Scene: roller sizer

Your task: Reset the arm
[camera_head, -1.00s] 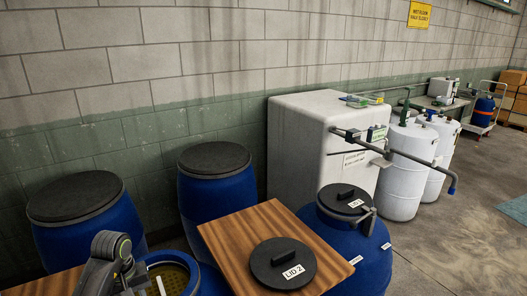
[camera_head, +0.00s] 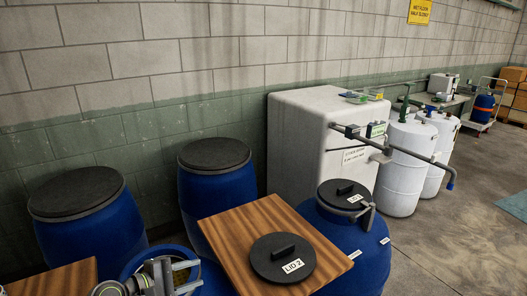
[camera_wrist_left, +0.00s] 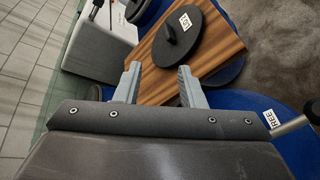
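My left gripper (camera_head: 190,276) is at the bottom of the head view, over the open blue drum (camera_head: 138,262), and hides most of its mouth. In the left wrist view the gripper (camera_wrist_left: 158,78) has its fingers spread apart with nothing between them. Ahead of the fingers in that view are a wooden board (camera_wrist_left: 222,50) and a black round lid (camera_wrist_left: 192,48). In the head view this lid (camera_head: 268,270), labelled "LID 2", lies on the board (camera_head: 225,228), apart from the gripper. My right gripper is not in view.
A blue drum (camera_head: 345,258) with a small black handled lid (camera_head: 333,192) stands right of the board. Two closed blue drums (camera_head: 75,235) (camera_head: 220,190) stand by the wall. A white cabinet (camera_head: 295,140) and white barrels (camera_head: 402,180) are behind.

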